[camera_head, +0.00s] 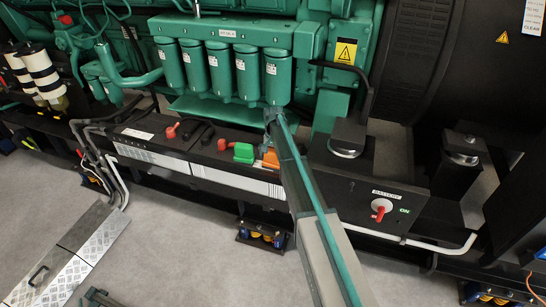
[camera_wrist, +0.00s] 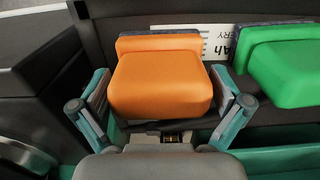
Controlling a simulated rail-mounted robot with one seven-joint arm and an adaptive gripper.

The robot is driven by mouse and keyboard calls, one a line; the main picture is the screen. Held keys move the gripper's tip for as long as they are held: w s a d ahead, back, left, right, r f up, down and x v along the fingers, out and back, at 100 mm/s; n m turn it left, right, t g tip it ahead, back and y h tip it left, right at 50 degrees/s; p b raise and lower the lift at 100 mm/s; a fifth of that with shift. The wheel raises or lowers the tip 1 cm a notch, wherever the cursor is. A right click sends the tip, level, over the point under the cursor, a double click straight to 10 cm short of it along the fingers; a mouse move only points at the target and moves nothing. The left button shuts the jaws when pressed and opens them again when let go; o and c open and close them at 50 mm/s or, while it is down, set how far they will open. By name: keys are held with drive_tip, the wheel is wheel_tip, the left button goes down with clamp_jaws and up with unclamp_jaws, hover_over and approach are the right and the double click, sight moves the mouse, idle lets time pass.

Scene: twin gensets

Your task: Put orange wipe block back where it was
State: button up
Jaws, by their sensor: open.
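The orange wipe block (camera_wrist: 162,82) sits on the black battery top, over part of a white label, in the wrist view. In the head view it shows as a small orange patch (camera_head: 270,158), partly hidden by my arm. My gripper (camera_wrist: 163,90) is open, with one finger on each side of the block. The fingers look close to its sides; I cannot tell whether they touch it. The block looks upright and rests beside a green block (camera_wrist: 285,70), which also shows in the head view (camera_head: 243,153).
Black batteries (camera_head: 195,148) with red caps (camera_head: 222,144) and cables lie left of the blocks. Green filter canisters (camera_head: 249,75) hang above. A battery switch (camera_head: 381,209) is to the right. A metal floor plate (camera_head: 65,260) lies at lower left beside clear grey floor.

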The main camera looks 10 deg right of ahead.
wheel_tip(320, 180, up, 12)
drive_tip(key=b, duration=0.4)
drive_tip(key=s+f+n+g, duration=0.3)
drive_tip(key=s+f, duration=2.7)
drive_tip(key=s+f+n+g, duration=0.1)
drive_tip(key=s+f, duration=0.2)
drive_tip(key=s, duration=1)
drive_tip(key=s+f+n+g, duration=0.1)
drive_tip(key=s+f, duration=0.2)
drive_tip(key=s, duration=1)
drive_tip(key=s+f+g, duration=0.1)
drive_tip(key=s+f, duration=0.2)
drive_tip(key=s, duration=1.1)
drive_tip(key=shift+n+g, duration=0.4)
